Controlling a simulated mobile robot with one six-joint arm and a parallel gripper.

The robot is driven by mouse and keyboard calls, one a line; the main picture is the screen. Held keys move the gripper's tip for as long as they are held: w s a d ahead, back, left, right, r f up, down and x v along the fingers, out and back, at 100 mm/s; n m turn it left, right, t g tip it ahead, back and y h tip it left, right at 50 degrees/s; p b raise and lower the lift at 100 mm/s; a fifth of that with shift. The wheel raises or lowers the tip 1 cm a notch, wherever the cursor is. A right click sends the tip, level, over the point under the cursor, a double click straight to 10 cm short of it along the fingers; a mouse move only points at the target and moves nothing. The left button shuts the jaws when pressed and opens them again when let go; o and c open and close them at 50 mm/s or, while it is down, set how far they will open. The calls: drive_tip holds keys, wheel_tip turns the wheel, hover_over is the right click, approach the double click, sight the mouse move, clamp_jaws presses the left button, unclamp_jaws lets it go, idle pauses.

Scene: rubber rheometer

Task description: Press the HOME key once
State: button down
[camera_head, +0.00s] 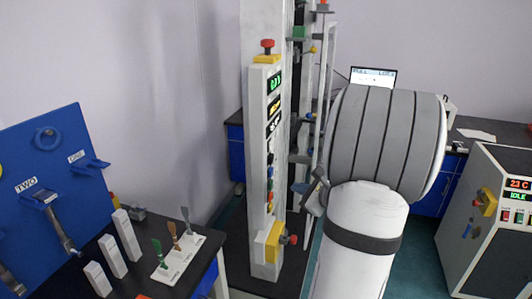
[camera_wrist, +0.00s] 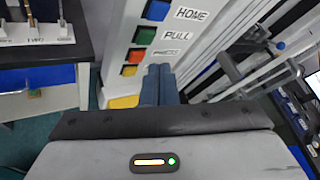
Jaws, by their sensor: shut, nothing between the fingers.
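The machine's tall white control panel (camera_head: 261,215) stands left of my arm in the head view. In the wrist view, the HOME label (camera_wrist: 192,14) is near the top of the panel, with a blue key (camera_wrist: 157,10) beside it on the left. Below are a green key (camera_wrist: 143,33) beside a PULL label and an orange key (camera_wrist: 135,55). My gripper (camera_wrist: 159,68) is shut and empty, its blue-grey fingers pointing at the panel, with the tips appearing below the HOME and PULL keys. I cannot tell whether they touch the panel. My arm mostly hides the gripper in the head view.
A red knob (camera_head: 267,44) tops the panel, and another red knob (camera_head: 292,240) sticks out low on its right. A bench at left holds a white stand (camera_head: 180,262) with several specimens and a blue board (camera_head: 45,160). A white instrument (camera_head: 490,225) stands at right.

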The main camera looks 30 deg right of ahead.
sight(271, 173)
drive_tip(key=d, duration=0.1)
drive_tip(key=d+r+m+h, duration=0.1)
drive_tip(key=d, duration=0.1)
drive_tip(key=s+d+m+h, duration=0.1)
drive_tip(key=shift+s+d+r+t+p, duration=0.1)
drive_tip(key=shift+d+r+t+p, duration=0.2)
drive_tip(key=shift+d+p, duration=0.05)
drive_tip(key=w+a+b, duration=0.1)
drive_tip(key=w+a, duration=0.5)
drive_tip(key=shift+w, duration=0.35)
drive_tip(key=shift+w+b, duration=0.1)
drive_tip(key=shift+b, duration=0.35)
idle(1.4)
drive_tip(key=shift+w+a+b, duration=0.2)
drive_tip(key=shift+w+b, duration=0.05)
drive_tip(key=shift+b, duration=0.05)
